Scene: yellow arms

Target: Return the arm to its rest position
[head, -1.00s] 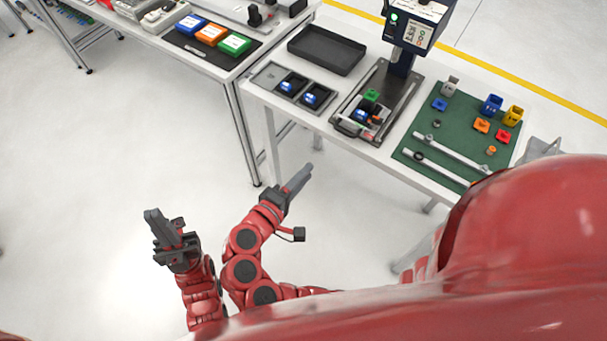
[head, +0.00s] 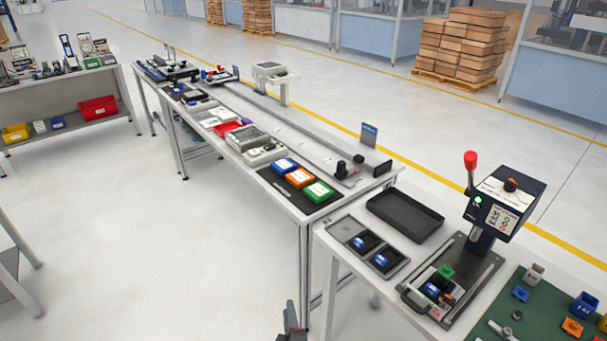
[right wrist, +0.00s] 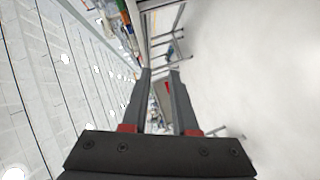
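My right gripper (head: 291,318) shows only in small part at the bottom edge of the head view, in front of the white workbench legs and over open floor. In the right wrist view its two dark fingers (right wrist: 160,72) stand apart with a gap between them, and nothing is held there. The rest of the right arm is out of the head view. My left gripper and left arm are not in view.
A white workbench (head: 340,262) with a press (head: 495,212), a black tray (head: 405,215) and a green mat (head: 545,318) stands at the right. A long bench line runs back leftward, holding blue, orange and green boxes (head: 300,178). The floor (head: 150,250) at left is clear.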

